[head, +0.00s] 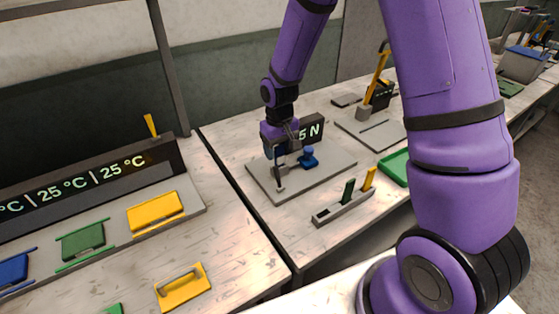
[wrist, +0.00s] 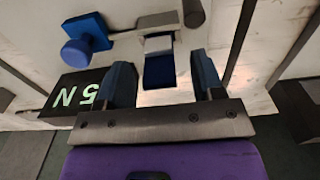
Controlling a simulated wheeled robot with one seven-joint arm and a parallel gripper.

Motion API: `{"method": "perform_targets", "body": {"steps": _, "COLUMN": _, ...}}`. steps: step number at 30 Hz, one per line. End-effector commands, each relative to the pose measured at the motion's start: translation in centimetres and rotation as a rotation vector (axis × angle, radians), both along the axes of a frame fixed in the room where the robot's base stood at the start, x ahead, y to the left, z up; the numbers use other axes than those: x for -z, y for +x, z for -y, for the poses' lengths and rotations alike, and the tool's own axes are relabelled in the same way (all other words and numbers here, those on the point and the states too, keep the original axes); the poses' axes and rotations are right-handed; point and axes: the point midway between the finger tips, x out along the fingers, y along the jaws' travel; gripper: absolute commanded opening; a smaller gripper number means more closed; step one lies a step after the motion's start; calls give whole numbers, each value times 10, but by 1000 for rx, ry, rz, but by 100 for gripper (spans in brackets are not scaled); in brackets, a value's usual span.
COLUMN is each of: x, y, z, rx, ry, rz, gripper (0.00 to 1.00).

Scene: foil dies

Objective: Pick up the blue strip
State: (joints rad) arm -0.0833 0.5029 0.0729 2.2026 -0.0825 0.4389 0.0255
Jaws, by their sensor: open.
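In the wrist view, the blue strip (wrist: 159,72) is a short dark blue piece hanging or lying below a pale block (wrist: 159,43); I cannot tell how it is held there. My gripper (wrist: 164,78) is open, with one finger on each side of the strip and visible gaps to both. In the head view, my gripper (head: 283,160) is over the grey plate (head: 325,175) by the 5 N display (head: 311,131). I cannot make out the strip in the head view, where the gripper hides that spot.
A blue knob on a block (head: 308,157) stands close to the right of my gripper. A grey rack (head: 343,208) with green and yellow pieces is in front. The left bench has a yellow block (head: 156,211) and a temperature display (head: 90,187).

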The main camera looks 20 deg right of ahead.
Motion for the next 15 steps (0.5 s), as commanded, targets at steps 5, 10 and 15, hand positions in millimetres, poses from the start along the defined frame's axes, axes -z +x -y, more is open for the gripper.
{"method": "perform_targets", "body": {"steps": 5, "x": 13, "y": 0, "z": 0, "rx": 0, "ry": 0, "rz": 0, "gripper": 62}}
{"method": "perform_targets", "body": {"steps": 10, "x": 14, "y": 0, "z": 0, "rx": 0, "ry": 0, "rz": 1, "gripper": 62}}
{"method": "perform_targets", "body": {"steps": 15, "x": 14, "y": 0, "z": 0, "rx": 0, "ry": 0, "rz": 1, "gripper": 36}}
